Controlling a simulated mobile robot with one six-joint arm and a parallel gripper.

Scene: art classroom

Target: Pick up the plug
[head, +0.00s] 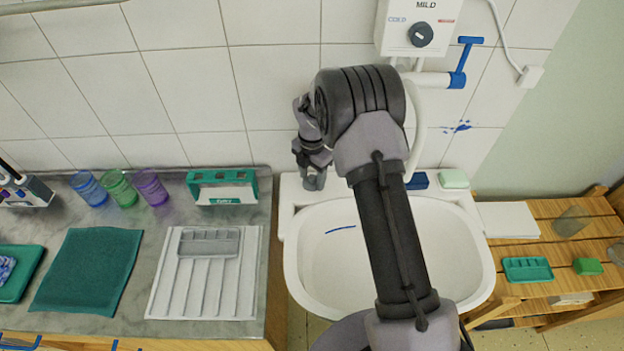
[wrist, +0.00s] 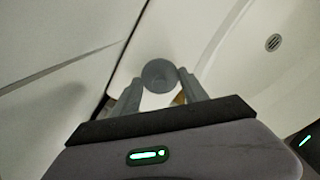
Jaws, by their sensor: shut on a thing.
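The plug (wrist: 160,72) is a round grey disc, seen in the wrist view between my two grey fingertips. My gripper (wrist: 159,80) is shut on it. In the head view my gripper (head: 313,180) points down over the back left corner of the white sink (head: 293,232); the plug cannot be made out there. My arm hides part of the basin. The wrist view shows the sink's drain (wrist: 273,42) at the upper right, apart from the plug.
A blue block (head: 417,181) and a pale green soap (head: 453,178) lie on the sink's back rim. The water heater (head: 420,28) and its blue-handled tap (head: 459,80) are above. Left, the counter holds cups (head: 118,188), a teal holder (head: 222,187) and a white drainer (head: 204,290). A wooden rack (head: 540,215) stands right.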

